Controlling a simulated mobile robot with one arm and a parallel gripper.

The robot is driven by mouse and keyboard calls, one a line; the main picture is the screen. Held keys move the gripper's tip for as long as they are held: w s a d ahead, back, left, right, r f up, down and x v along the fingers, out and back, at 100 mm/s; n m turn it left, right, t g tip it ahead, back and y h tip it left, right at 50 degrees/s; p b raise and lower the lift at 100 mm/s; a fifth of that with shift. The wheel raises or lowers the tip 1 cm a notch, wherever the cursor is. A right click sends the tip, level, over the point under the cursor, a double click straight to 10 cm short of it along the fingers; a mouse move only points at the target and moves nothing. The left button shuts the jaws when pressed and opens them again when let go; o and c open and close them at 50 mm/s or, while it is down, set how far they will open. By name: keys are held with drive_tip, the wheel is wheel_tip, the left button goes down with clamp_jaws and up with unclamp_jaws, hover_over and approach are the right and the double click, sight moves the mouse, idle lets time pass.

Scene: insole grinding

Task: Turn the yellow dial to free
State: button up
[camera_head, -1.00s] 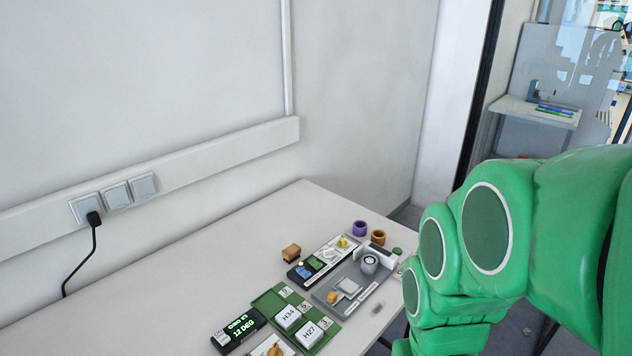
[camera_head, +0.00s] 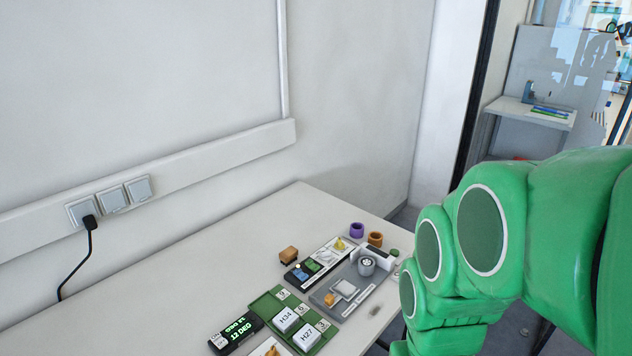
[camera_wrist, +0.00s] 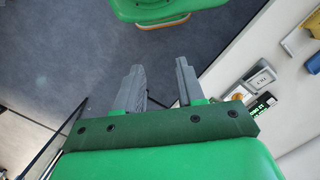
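A small yellow dial-like part (camera_head: 340,244) sits at the far end of a black-and-white panel (camera_head: 312,268) on the table in the head view. Another yellow-orange part (camera_head: 273,351) lies on a white plate at the bottom edge, partly cut off. I cannot tell which is the named dial, nor read any setting marks. My gripper (camera_wrist: 160,65) shows in the wrist view with its two grey fingers apart and nothing between them. It is over the floor beside the table, away from both yellow parts. In the head view my green arm hides the gripper.
A grey fixture (camera_head: 352,290) with a round cup, a green tray (camera_head: 268,304) with labelled white blocks, and a black display (camera_head: 236,333) reading "12 DEG" stand close together. Purple (camera_head: 357,229) and orange (camera_head: 375,239) rings stand behind. The table's left part is clear.

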drive_tip(key=w+r, duration=0.2)
drive_tip(key=w, duration=0.7)
drive_tip(key=w+r, duration=0.2)
drive_tip(key=w, duration=0.6)
drive_tip(key=t, duration=0.2)
hover_over(340, 240)
drive_tip(key=f, duration=1.9)
drive_tip(key=shift+s, duration=0.25)
drive_tip(key=shift+w+f, duration=0.2)
drive_tip(key=shift+f, duration=4)
clamp_jaws()
